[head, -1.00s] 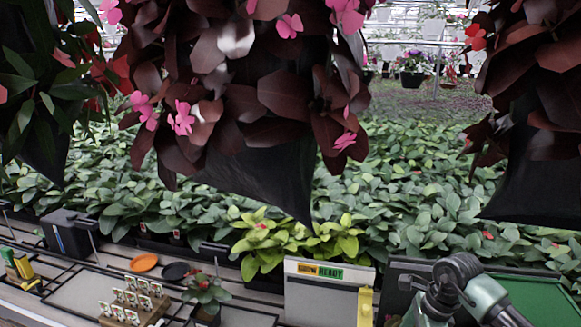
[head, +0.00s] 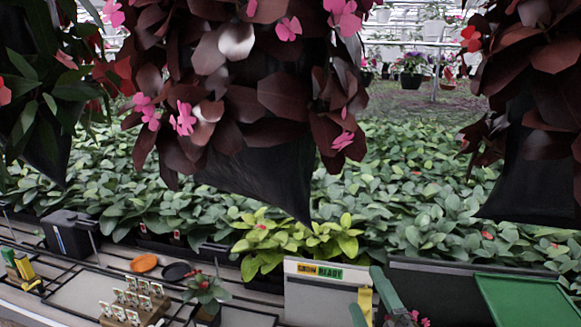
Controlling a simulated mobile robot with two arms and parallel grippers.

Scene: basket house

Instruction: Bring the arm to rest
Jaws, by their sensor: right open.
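My right gripper (head: 367,292) is at the bottom edge, right of centre, in the head view. The rest of the right arm is mostly below the picture. My left gripper is not in view.
A green tray (head: 525,302) and a dark panel (head: 440,290) lie to the right. A small potted plant (head: 207,291), a wooden block with small cards (head: 133,305), an orange dish (head: 144,263) and a dark dish (head: 176,271) lie left. Large hanging plants (head: 250,100) fill the upper space.

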